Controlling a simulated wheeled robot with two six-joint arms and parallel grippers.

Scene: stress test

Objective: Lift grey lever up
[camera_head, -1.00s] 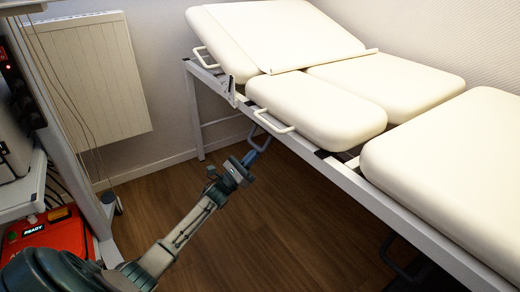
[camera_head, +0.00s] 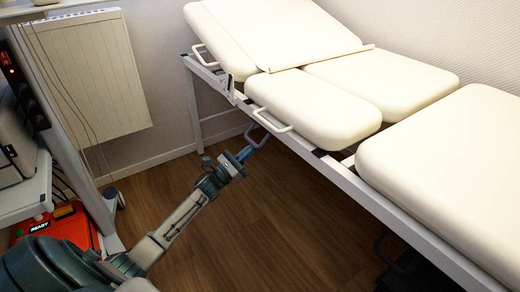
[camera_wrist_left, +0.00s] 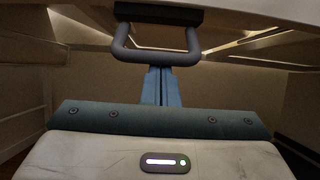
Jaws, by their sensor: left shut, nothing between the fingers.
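The grey lever (camera_head: 247,134) is a loop-shaped handle under the near side rail of the couch, by its raised head section. In the left wrist view the lever (camera_wrist_left: 157,58) hangs from a dark mount, its crossbar in front of the view's centre. My left gripper (camera_head: 246,153) is just below the lever in the head view. Its blue fingers (camera_wrist_left: 160,74) are shut and empty, with their tips at the crossbar in the left wrist view. I cannot tell whether they touch it. My right gripper is not in view.
The cream couch (camera_head: 310,108) with its white side rail (camera_head: 345,180) fills the right and overhangs the lever. A radiator (camera_head: 87,75) is on the back wall. A cart with a red case (camera_head: 62,226) stands at left. The wooden floor (camera_head: 255,240) between is clear.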

